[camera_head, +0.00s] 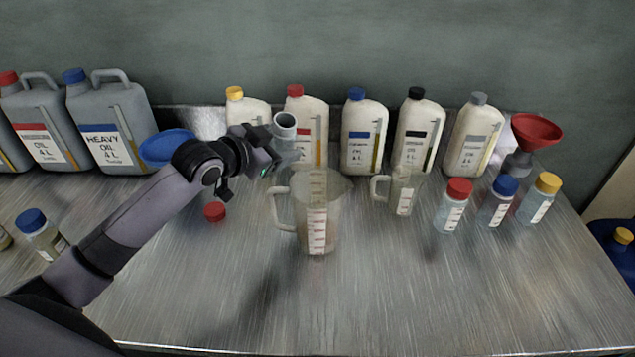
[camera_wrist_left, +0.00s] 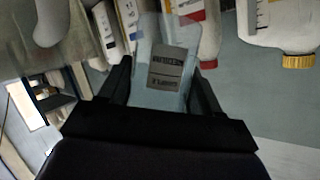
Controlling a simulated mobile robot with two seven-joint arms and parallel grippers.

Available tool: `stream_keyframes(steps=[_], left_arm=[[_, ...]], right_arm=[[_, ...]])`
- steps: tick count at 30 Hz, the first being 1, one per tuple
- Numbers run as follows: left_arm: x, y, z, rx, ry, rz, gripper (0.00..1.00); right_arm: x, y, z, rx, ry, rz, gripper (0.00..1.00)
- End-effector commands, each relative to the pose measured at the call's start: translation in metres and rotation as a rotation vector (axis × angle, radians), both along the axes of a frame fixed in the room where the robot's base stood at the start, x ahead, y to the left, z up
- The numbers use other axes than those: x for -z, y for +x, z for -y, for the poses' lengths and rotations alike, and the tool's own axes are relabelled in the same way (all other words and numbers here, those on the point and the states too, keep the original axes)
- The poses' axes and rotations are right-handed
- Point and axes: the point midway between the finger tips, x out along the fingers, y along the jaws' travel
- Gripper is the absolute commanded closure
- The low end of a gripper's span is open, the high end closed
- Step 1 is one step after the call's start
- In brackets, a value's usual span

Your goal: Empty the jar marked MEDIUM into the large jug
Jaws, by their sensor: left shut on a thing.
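My left gripper (camera_head: 272,152) is shut on a clear jar (camera_head: 287,148) and holds it raised behind and left of the large jug's rim. The jar has no lid and its open mouth faces up toward the head camera. In the left wrist view the jar (camera_wrist_left: 166,45) sits between the fingers (camera_wrist_left: 160,88), with a grey label whose print is upside down and too blurred to read. The jar looks empty or nearly clear inside. The large jug (camera_head: 333,222) stands upright on the table, handle to the left, with a red-marked scale. My right gripper is out of view.
A red cap (camera_head: 214,212) lies left of the jug. A smaller jug (camera_head: 403,190) and several capped jars, one with a red lid (camera_head: 458,190), stand to the right. Oil bottles (camera_head: 365,140) line the back. A blue funnel (camera_head: 166,147) is behind my arm. The front table is clear.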

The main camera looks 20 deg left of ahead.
Motion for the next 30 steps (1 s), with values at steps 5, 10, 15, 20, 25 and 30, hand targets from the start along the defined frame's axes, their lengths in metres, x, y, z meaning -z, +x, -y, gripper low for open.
stream_keyframes(steps=[5, 10, 15, 20, 25, 30], left_arm=[[0.014, 0.002, -0.006, -0.003, -0.113, -0.058, 0.72], [0.023, 0.004, -0.009, -0.003, -0.207, -0.103, 0.72], [0.026, 0.005, -0.011, -0.002, -0.279, -0.137, 0.72], [0.027, 0.006, -0.012, -0.001, -0.32, -0.157, 0.72], [0.027, 0.006, -0.012, -0.001, -0.338, -0.166, 0.72], [0.027, 0.006, -0.012, 0.0, -0.338, -0.168, 0.72]], right_arm=[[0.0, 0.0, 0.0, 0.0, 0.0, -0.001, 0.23], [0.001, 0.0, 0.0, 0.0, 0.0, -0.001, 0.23], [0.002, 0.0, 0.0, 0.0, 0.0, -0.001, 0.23], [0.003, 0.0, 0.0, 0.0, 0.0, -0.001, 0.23], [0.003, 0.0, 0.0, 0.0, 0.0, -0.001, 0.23], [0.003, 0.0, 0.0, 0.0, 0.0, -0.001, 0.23]])
